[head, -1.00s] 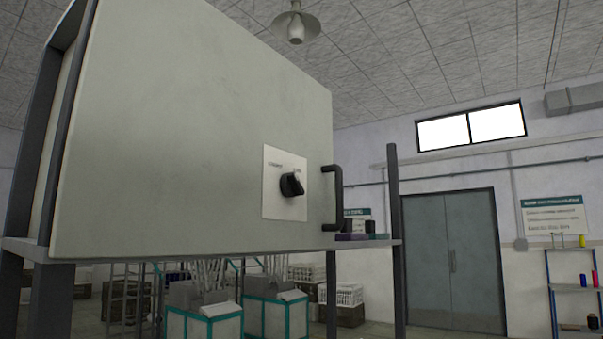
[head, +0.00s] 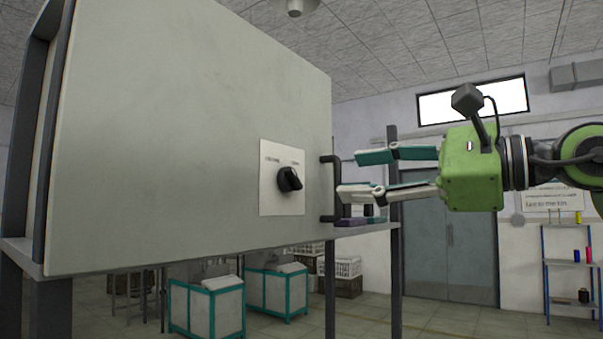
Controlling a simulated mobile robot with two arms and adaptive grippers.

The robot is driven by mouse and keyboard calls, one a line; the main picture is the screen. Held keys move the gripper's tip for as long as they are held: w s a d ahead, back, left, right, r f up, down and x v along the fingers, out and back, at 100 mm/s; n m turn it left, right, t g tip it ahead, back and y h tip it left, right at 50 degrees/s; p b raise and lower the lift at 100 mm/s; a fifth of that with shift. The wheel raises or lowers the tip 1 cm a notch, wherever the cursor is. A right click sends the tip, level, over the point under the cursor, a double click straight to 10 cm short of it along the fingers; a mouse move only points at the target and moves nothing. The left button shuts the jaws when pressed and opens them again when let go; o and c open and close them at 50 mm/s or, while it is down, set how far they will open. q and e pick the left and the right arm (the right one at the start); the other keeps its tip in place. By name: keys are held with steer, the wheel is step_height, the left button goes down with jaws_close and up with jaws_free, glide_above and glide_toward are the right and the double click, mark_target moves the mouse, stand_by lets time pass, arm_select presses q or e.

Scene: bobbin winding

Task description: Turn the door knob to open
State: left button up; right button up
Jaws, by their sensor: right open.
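A black knob (head: 289,179) sits on a pale label plate (head: 270,205) on the large grey-green cabinet door (head: 180,130). The knob's pointer is tilted; the small lettering above it is hard to read. The door looks shut. A dark bar handle (head: 327,186) stands on the door's right edge, right of the knob. My right gripper (head: 350,175) is open and empty, its fingers pointing left. Its tips are close to the handle and right of the knob; I cannot tell whether they touch the handle. My left gripper is not in view.
The cabinet rests on a grey shelf frame (head: 394,270) with small purple and teal items beside it. White and teal bins (head: 207,307) stand on the floor behind. A double door (head: 450,250) and a rack with spools (head: 571,262) are at the back right.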

mark_target(297, 179)
steer(key=p+x, duration=0.4)
steer(key=x, duration=0.6)
steer(key=shift+a+r, duration=0.15)
steer(key=shift+w+a, duration=0.45)
steer(key=shift+a, duration=0.1)
steer(key=c, duration=1.1)
